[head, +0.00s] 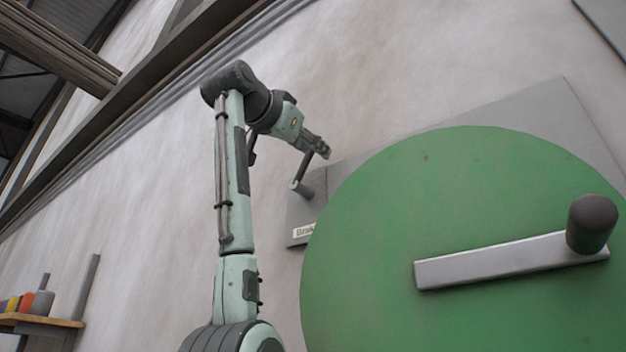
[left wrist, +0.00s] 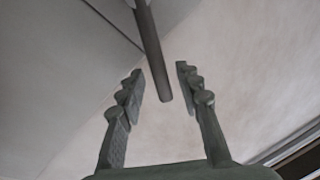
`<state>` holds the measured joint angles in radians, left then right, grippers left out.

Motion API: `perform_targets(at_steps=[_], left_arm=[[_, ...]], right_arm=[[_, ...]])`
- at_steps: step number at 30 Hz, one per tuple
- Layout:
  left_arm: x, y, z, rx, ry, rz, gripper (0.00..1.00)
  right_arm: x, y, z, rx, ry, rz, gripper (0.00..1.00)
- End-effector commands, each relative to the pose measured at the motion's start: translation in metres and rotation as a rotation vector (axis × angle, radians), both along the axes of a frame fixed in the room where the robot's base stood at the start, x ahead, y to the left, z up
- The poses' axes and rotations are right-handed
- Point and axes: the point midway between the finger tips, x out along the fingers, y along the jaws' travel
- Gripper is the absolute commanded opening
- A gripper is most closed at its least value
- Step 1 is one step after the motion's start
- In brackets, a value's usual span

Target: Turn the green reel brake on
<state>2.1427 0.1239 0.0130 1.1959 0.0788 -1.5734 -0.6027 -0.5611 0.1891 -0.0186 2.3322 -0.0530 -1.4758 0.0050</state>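The green reel (head: 400,220) is a large disc filling the right of the head view, with a metal crank bar and a dark knob. At its left edge, a grey mounting plate (head: 575,130) carries a short dark brake lever (head: 304,168) on a round pivot. A partly readable label (head: 303,231) below it begins with "Brak". My left gripper (head: 322,150) is at the lever's upper end. In the left wrist view my left gripper (left wrist: 160,80) is open, with the lever (left wrist: 148,35) between its fingers and a gap visible on both sides. My right gripper is not in view.
The crank bar (head: 490,261) and its knob (head: 592,222) stick out from the reel's face. A shelf (head: 40,320) with small coloured items is at the lower left. The wall (head: 130,200) left of my arm is bare.

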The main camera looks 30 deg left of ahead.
Motion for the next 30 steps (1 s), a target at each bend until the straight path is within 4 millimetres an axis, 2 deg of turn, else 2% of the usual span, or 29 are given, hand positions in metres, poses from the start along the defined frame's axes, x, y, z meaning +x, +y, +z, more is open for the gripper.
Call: perform_targets(at_steps=[9, 15, 21, 30], left_arm=[[-0.064, -0.002, -0.012, 0.001, -0.005, 0.001, 0.34], [-0.096, -0.003, -0.019, 0.001, -0.003, 0.002, 0.34], [-0.109, -0.004, -0.022, 0.0, 0.0, 0.0, 0.34], [-0.109, -0.004, -0.022, 0.0, 0.0, 0.0, 0.34]], right_arm=[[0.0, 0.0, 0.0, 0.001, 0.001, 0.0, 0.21], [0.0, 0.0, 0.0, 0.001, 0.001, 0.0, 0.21], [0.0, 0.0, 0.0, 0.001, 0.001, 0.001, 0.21], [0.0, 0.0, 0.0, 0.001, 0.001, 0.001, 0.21]])
